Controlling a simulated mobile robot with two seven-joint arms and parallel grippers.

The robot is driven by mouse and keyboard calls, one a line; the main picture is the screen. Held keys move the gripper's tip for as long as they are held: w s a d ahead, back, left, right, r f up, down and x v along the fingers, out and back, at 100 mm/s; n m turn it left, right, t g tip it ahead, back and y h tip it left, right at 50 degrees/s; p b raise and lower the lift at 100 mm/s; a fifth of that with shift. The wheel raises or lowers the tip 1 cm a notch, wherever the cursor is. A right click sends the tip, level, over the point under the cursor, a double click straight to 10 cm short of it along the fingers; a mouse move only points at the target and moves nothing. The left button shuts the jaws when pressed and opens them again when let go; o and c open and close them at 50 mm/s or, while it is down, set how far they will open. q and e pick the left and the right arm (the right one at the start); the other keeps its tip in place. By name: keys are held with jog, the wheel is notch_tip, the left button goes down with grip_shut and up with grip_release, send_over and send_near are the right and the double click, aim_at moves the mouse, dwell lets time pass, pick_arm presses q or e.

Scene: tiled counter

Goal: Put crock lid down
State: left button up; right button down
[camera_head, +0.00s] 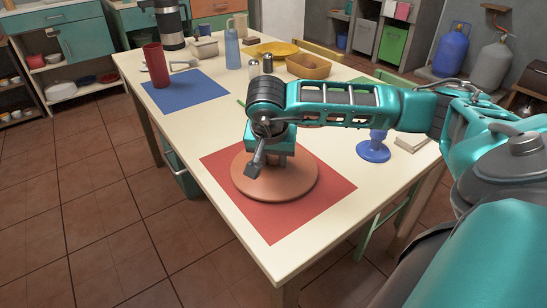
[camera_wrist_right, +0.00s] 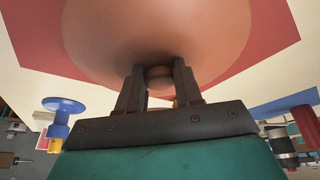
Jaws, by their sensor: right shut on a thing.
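The crock lid (camera_head: 297,183) is a round terracotta disc over the red mat (camera_head: 270,230) on the cream table. From these views I cannot tell whether the lid touches the mat or hangs just above it. My right gripper (camera_head: 262,165) comes down onto the lid from above. In the right wrist view the two fingers of my right gripper (camera_wrist_right: 159,78) are closed around the lid's small knob, and the lid (camera_wrist_right: 100,35) fills the top. The red mat (camera_wrist_right: 275,30) shows beyond it. My left gripper is not in view.
A blue mat (camera_head: 190,95) with a red cup (camera_head: 156,65) lies at the far left. A blue stemmed object (camera_head: 373,150) stands right of the red mat. A blue bottle (camera_head: 232,48), a tan bowl (camera_head: 309,66) and a yellow plate (camera_head: 273,49) stand farther back.

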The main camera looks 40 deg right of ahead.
jog(key=c, duration=1.2)
grip_release()
jog(key=shift+f, duration=0.1)
jog(key=o, duration=0.4)
jog(key=shift+o, duration=0.2)
jog(key=shift+r, duration=0.3)
jog(key=p+v, duration=0.2)
jog(key=v, duration=0.9)
jog(key=shift+a+r, duration=0.2)
jog(key=shift+r, duration=0.15)
jog(key=shift+s, duration=0.15)
